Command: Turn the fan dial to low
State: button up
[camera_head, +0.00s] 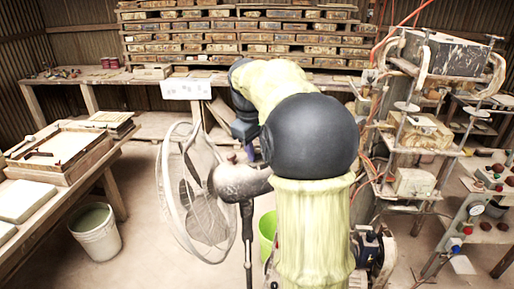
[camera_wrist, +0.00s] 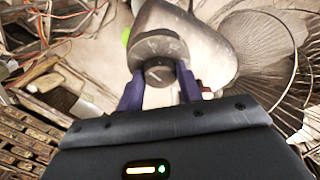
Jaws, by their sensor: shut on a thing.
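The fan (camera_head: 205,195) stands on a pole in the middle of the head view, with a wire cage and a grey motor housing. Its cage (camera_wrist: 265,60) also shows at the right of the wrist view. The fan dial (camera_wrist: 158,72) is a dark round knob on the housing, seen face-on in the wrist view. My gripper (camera_wrist: 160,82) has its purple fingers on both sides of the dial and is shut on it. In the head view my arm covers most of the gripper and the dial. I cannot read the dial's setting.
A workbench with a wooden tray (camera_head: 62,150) stands at the left, with a white bucket (camera_head: 96,232) on the floor beside it. A green bucket (camera_head: 267,232) is behind my arm. The tile press (camera_head: 425,130) with cables stands at the right. Shelves of tiles line the back.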

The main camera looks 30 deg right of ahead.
jog(key=m+h+b, duration=0.1)
jog(key=m, duration=0.3)
jog(key=shift+m, duration=0.4)
jog(key=shift+h, duration=0.3)
jog(key=o, duration=1)
jog(key=shift+a, duration=0.1)
jog(key=v, duration=1.7)
jog(key=shift+r+p, duration=0.2)
jog(key=shift+p, duration=0.15)
